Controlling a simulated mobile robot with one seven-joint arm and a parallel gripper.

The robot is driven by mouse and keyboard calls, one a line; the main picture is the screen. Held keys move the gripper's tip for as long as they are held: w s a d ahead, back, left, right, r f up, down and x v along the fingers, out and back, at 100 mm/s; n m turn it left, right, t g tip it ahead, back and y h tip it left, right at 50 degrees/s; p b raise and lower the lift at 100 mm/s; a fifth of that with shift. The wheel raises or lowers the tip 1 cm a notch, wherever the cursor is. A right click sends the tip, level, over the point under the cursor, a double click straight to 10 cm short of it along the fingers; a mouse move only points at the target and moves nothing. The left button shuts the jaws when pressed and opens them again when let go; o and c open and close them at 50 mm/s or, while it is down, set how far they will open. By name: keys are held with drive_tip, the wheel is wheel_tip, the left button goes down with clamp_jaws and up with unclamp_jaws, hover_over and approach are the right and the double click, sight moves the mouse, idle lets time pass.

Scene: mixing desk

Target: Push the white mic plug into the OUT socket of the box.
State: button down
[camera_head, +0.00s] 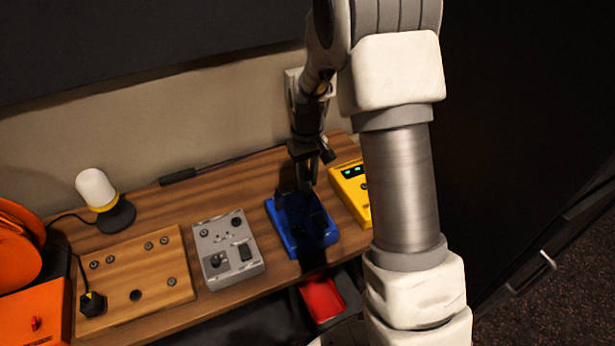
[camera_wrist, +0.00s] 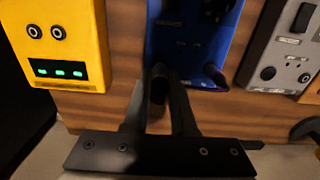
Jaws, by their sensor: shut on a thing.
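My gripper (camera_head: 306,184) is low over the blue box (camera_head: 286,229), pointing down. In the wrist view, my gripper (camera_wrist: 162,78) is shut on a dark, rounded, plug-like thing (camera_wrist: 158,90) at the near edge of the blue box (camera_wrist: 183,50). The held thing looks black in shadow, so I cannot tell whether it is the white mic plug. A second dark stub (camera_wrist: 215,76) stands on the blue box to the right of the fingers. The box's labels are too dark to read, and I cannot make out the OUT socket or whether the held thing touches it.
A yellow box (camera_head: 350,188) with green lights is right of the blue box. A grey box (camera_head: 228,262) and a wooden socket board (camera_head: 150,265) are to the left. A white lamp (camera_head: 96,188) stands behind the board. A red tray (camera_head: 321,299) lies below the desk edge.

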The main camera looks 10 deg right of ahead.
sight(308, 175)
drive_tip(key=shift+f, duration=0.15)
drive_tip(key=shift+f+b, duration=0.3)
drive_tip(key=shift+b, duration=0.05)
drive_tip(key=shift+f+b, duration=0.4)
idle(1.9)
drive_tip(key=c, duration=0.7)
unclamp_jaws()
drive_tip(key=shift+o, duration=0.2)
drive_tip(key=shift+r, duration=0.1)
wheel_tip(308, 175, up, 17)
drive_tip(key=shift+r+p, duration=0.15)
drive_tip(key=shift+p, duration=0.3)
